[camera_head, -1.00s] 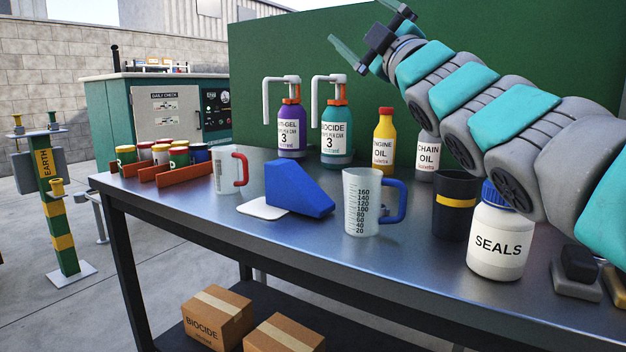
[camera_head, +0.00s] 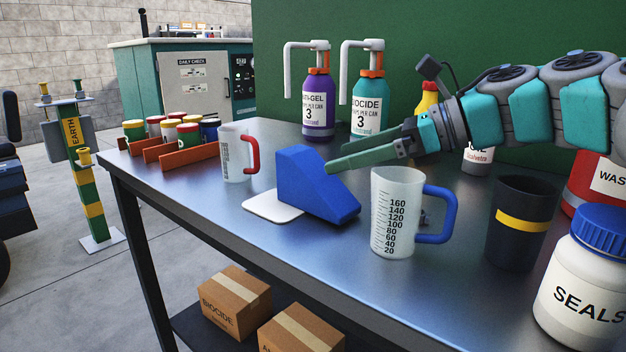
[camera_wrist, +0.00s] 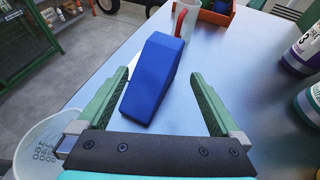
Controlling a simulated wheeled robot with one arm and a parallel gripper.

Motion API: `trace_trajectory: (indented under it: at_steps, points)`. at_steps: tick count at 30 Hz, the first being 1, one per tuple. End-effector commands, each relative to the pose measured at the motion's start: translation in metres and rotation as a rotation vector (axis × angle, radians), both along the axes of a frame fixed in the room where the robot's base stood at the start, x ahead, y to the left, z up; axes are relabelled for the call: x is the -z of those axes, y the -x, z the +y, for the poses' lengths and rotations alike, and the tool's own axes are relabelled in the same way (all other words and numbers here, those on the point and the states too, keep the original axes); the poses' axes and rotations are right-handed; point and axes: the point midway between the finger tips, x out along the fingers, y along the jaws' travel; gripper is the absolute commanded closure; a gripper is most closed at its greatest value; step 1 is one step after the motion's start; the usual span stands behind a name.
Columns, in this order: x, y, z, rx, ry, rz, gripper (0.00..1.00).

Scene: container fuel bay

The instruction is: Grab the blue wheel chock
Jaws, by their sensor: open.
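The blue wheel chock (camera_head: 312,184) is a wedge on the metal table, partly on a white pad (camera_head: 271,207), with its low end toward the measuring jug. In the wrist view the chock (camera_wrist: 153,80) lies ahead of and partly between my open fingers, nearer the left one. My gripper (camera_head: 340,152) comes in from the right in the head view, its green fingers beside and slightly above the chock. In the wrist view my gripper (camera_wrist: 160,88) is open and empty. I cannot tell whether a finger touches the chock.
A measuring jug with a blue handle (camera_head: 396,215) stands close in front of the chock. A red-handled jug (camera_head: 234,155) stands behind left. A black cup (camera_head: 519,225) and a SEALS jar (camera_head: 588,280) are at right. Purple (camera_head: 318,106) and teal (camera_head: 369,105) pump bottles stand behind.

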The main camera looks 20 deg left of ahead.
Motion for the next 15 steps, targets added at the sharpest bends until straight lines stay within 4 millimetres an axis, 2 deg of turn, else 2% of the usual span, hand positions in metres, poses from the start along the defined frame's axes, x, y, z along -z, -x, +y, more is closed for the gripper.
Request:
trace_trajectory:
  at_steps: [15]
  points:
    - [0.017, 0.002, 0.047, -0.001, -0.003, 0.001, 0.00]
